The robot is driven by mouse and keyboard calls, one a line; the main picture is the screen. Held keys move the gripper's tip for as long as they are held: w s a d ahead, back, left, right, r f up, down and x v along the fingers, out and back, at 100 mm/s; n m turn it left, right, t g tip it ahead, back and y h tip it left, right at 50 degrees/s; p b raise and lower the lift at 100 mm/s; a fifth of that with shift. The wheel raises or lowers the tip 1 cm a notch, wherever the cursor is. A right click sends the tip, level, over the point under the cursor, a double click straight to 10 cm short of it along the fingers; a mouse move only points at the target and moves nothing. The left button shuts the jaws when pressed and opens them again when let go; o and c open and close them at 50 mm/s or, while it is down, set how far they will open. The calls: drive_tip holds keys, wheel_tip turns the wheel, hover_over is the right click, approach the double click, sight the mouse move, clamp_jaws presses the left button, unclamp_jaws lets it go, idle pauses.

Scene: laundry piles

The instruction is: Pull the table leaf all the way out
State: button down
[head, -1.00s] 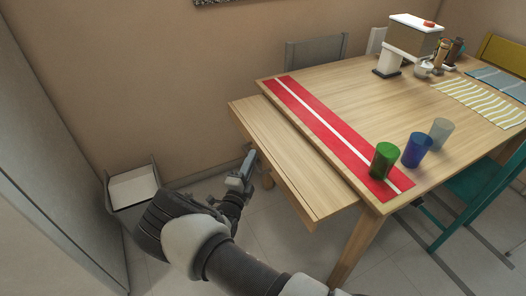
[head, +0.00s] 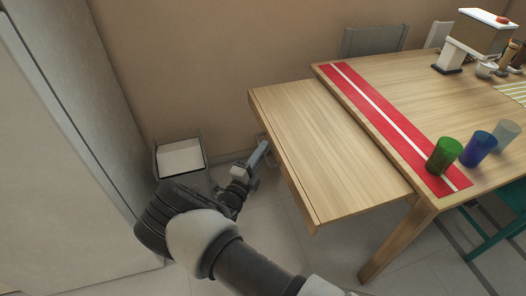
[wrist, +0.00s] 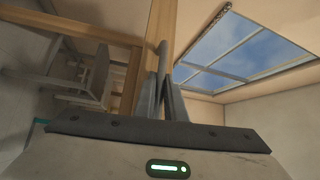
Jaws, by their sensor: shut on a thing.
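The wooden table leaf (head: 312,140) sticks out from the left end of the wooden table (head: 390,92), with a wide stretch of its top showing. My gripper (head: 262,150) is at the leaf's outer left edge, below its top. In the wrist view my gripper (wrist: 162,92) has its fingers close together on a thin grey bar, the leaf's handle (wrist: 162,56), beside the wooden edge. Most of the handle is hidden by the fingers in the head view.
A red runner (head: 385,120) lies on the table's left end, with a green cup (head: 444,155) and a blue cup (head: 478,149) near the front corner. A grey bin (head: 180,158) stands by the wall, left of my gripper. Clear floor lies between bin and leaf.

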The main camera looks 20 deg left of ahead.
drive_tip(key=shift+s+a+f, duration=0.1)
drive_tip(key=shift+s+a, duration=0.1)
drive_tip(key=shift+a, duration=0.05)
drive_tip(key=c, duration=2.1)
unclamp_jaws()
drive_tip(key=shift+s+a, duration=0.1)
drive_tip(key=p+v, duration=0.2)
drive_tip(key=v, duration=1.5)
drive_tip(key=shift+s, duration=0.2)
